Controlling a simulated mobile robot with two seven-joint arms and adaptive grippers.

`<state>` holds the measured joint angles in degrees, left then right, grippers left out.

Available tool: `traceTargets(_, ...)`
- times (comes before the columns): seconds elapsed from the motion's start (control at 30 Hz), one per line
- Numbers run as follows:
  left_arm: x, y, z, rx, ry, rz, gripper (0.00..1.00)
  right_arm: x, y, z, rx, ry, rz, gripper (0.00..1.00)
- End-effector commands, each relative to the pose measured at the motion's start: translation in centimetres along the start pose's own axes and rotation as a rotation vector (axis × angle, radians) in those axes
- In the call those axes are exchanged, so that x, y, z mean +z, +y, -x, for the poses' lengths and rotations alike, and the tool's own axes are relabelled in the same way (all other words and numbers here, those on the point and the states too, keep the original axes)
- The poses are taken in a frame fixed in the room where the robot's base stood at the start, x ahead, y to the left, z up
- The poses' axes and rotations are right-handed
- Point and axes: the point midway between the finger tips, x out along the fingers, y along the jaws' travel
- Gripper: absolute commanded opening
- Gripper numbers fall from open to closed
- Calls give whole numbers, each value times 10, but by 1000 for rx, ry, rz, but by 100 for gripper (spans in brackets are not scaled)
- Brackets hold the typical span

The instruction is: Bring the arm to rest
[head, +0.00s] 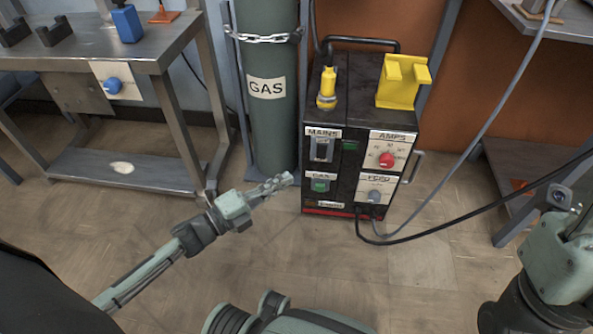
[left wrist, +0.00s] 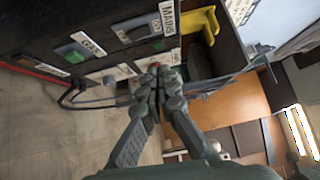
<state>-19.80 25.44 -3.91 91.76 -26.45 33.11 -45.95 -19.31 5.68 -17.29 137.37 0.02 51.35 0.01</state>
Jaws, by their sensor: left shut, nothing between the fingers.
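My left arm reaches in from the left in the head view. Its gripper (head: 282,181) is shut and empty, in front of the lower left of the black welding machine. In the left wrist view the gripper's fingers (left wrist: 158,75) are together, with the machine's front panel behind them. My right arm shows at the lower right of the head view, but its fingertips are out of the picture.
The welding machine (head: 348,160) has switches, a red knob (head: 387,160) and a yellow holder (head: 402,82). A chained gas cylinder (head: 266,120) stands beside it. A metal table (head: 150,55) is at the left. Cables (head: 450,215) run right. The floor in front is clear.

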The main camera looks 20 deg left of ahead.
Motion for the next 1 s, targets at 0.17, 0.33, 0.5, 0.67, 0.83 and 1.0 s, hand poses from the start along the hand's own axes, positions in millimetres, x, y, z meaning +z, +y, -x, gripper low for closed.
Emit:
traceTargets(0.17,0,-1,8,0,0,0,0,1,0,1,2,-7,-1,40)
traceTargets(0.33,0,-1,8,0,0,0,0,1,0,1,2,-8,0,40)
traceTargets(0.5,0,-1,8,0,0,0,0,0,0,1,2,-6,0,40)
traceTargets(0.67,-1,-2,7,-3,1,2,0,-2,1,-1,-1,-3,3,40)
traceTargets(0.83,-25,-38,-8,-99,32,102,0,-2,1,-1,-1,-3,3,40)
traceTargets(1.0,-80,-139,-30,-347,140,378,0,-1,0,0,-1,-4,2,40)
